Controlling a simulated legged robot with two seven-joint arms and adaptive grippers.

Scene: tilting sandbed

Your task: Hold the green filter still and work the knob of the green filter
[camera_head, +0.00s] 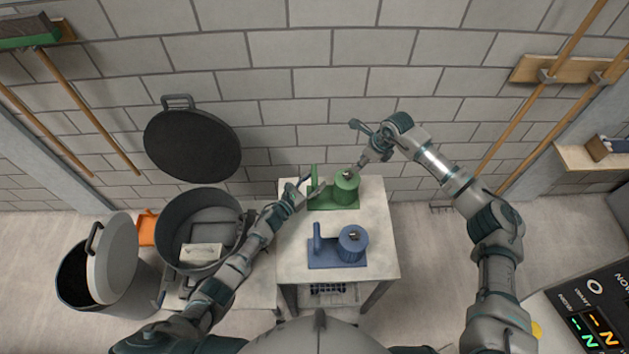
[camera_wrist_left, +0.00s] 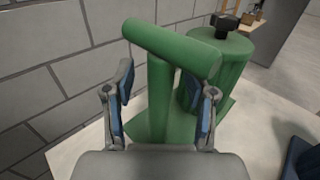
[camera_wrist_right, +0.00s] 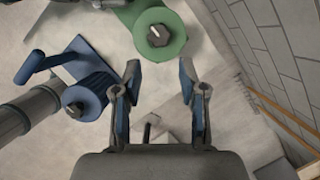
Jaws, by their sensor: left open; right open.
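The green filter (camera_head: 346,190) stands at the back of the white table, with a canister and an upright handle on one base. Its dark knob (camera_wrist_left: 225,25) sits on top of the canister and also shows in the right wrist view (camera_wrist_right: 159,35). My left gripper (camera_head: 306,188) is open at the handle (camera_wrist_left: 160,90). The handle's post appears between its fingers, with no visible contact.
A blue filter (camera_head: 338,246) of the same shape stands nearer on the table (camera_head: 290,262). A big grey pot (camera_head: 165,222) is left of the table, with a round dark lid (camera_head: 192,146) against the wall. The brick wall is close behind the table.

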